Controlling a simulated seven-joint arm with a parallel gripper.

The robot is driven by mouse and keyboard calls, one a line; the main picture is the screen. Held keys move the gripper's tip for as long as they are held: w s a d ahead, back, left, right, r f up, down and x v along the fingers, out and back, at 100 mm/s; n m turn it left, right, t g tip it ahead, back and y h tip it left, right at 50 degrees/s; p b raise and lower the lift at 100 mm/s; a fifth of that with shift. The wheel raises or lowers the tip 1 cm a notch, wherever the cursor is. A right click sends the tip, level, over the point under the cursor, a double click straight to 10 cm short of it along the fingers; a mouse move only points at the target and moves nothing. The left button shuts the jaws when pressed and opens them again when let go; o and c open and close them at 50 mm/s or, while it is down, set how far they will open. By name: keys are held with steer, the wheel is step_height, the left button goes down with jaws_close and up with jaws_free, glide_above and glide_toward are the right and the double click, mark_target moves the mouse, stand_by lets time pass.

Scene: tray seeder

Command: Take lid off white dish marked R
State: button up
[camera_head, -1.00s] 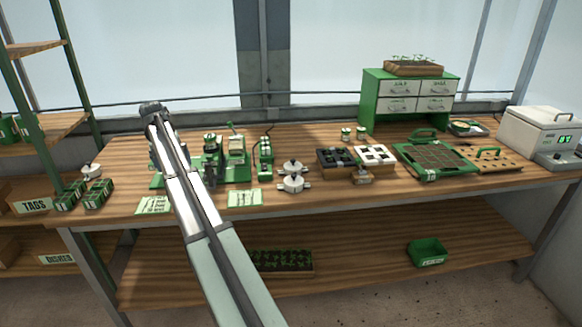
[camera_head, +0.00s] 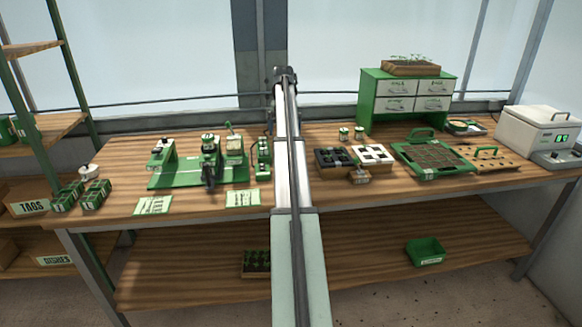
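A small white lidded dish (camera_head: 88,171) with a dark knob stands at the left end, behind the green boxes. I cannot read a letter on it. Two white lidded dishes with dark knobs, seen earlier near the middle of the bench, are now hidden behind my arm. No R mark is legible in this view. My gripper is hidden behind my own arm links, which run up the middle of the picture, so its fingers do not show.
The green seeder machine (camera_head: 209,160) stands left of my arm, with paper cards (camera_head: 243,198) before it. Black and white cell trays (camera_head: 373,154), a green-framed soil tray (camera_head: 436,157) and a green drawer cabinet (camera_head: 366,100) are to the right. The bench's front right is clear.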

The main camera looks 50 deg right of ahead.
steer(key=f, duration=0.3)
steer(key=s+d+f, duration=0.1)
steer(key=f, duration=0.1)
steer(key=s+d+f, duration=0.1)
steer(key=f, duration=0.2)
steer(key=shift+f, duration=0.3)
steer(key=shift+a+f, duration=0.15)
steer(key=shift+f, duration=1.2)
steer(key=shift+a+f, duration=0.15)
steer(key=shift+f, duration=1.15)
steer(key=shift+c, duration=0.5)
steer(key=c, duration=0.8)
